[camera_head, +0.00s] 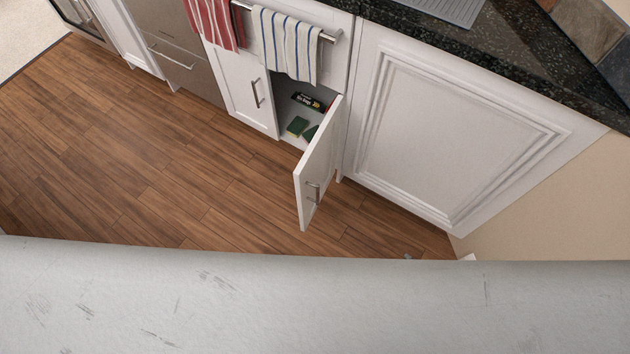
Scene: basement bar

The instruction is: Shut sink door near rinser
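The sink cabinet's right door (319,168) is white and stands swung well open into the room. It has a metal bar handle (314,194) on its outer face. The left door (249,92) of the same cabinet is shut, with its own upright handle (257,93). Inside the open cabinet, a black box (308,101) and green sponge-like items (297,126) lie on the cabinet floor. Neither of my grippers shows in the head view.
A large pale grey surface (300,300) fills the bottom of the view. Wood floor (150,160) in front of the cabinets is clear. A striped towel (287,45) and a red towel (215,22) hang from a rail above the doors. A white panel (460,135) stands right of the opening, under a dark counter (480,55).

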